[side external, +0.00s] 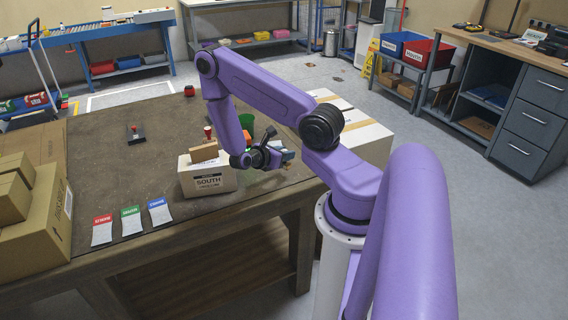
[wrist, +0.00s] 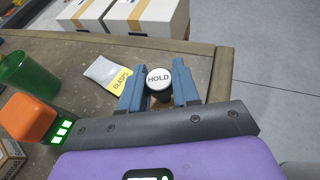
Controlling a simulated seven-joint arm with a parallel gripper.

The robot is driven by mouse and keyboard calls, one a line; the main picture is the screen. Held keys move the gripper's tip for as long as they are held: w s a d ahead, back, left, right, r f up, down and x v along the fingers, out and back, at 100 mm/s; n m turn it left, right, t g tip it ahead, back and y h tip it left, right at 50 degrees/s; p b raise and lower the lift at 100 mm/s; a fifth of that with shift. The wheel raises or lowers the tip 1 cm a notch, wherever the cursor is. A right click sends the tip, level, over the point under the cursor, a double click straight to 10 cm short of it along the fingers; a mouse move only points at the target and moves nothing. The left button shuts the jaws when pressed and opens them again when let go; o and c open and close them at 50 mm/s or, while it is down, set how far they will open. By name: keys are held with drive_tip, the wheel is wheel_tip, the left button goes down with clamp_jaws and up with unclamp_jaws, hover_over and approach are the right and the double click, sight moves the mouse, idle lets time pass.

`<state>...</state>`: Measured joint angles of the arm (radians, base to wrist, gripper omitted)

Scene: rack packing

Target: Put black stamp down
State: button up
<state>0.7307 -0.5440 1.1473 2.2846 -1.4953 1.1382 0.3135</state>
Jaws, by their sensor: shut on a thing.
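In the wrist view, the black stamp (wrist: 159,83) shows its round white top marked HOLD and its dark rim. It sits between the two blue fingers of my gripper (wrist: 157,92), which is shut on it. Its lower end is mostly hidden, so I cannot tell whether it touches the table. In the side view, my gripper (side external: 266,156) is low at the table's right part, just right of the SOUTH box (side external: 208,180). I cannot make out the stamp there.
A CLASPS card (wrist: 110,75) lies left of the fingers; a green cup (wrist: 18,72) and orange block (wrist: 28,117) are further left. Taped white boxes (wrist: 147,17) stand beyond. The table edge (wrist: 222,72) is close on the right. The table's middle (side external: 125,175) is clear.

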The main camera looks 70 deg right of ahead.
drive_tip(key=shift+f, duration=1.8)
drive_tip(key=shift+f, duration=0.1)
drive_tip(key=o, duration=1.1)
drive_tip(key=shift+c, duration=0.2)
